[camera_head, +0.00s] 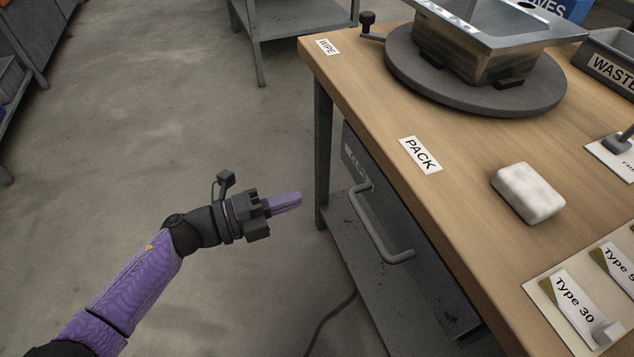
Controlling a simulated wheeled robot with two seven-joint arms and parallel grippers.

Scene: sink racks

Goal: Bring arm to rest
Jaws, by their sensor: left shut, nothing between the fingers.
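My left arm (128,288) is purple and black and comes in from the lower left. My left gripper (297,199) is shut, with nothing seen between its purple fingers. It is in the air over the grey floor, left of the wooden workbench (455,235) and apart from it. Its fingers point right, toward the bench's front leg and the drawer. My right gripper is not in view.
The bench drawer (405,235) has a protruding handle (378,228). On the bench are a metal sink (485,45) on a round grey turntable (400,55), a white block (528,192), a waste bin (612,65) and a label board (545,285). Open floor lies left.

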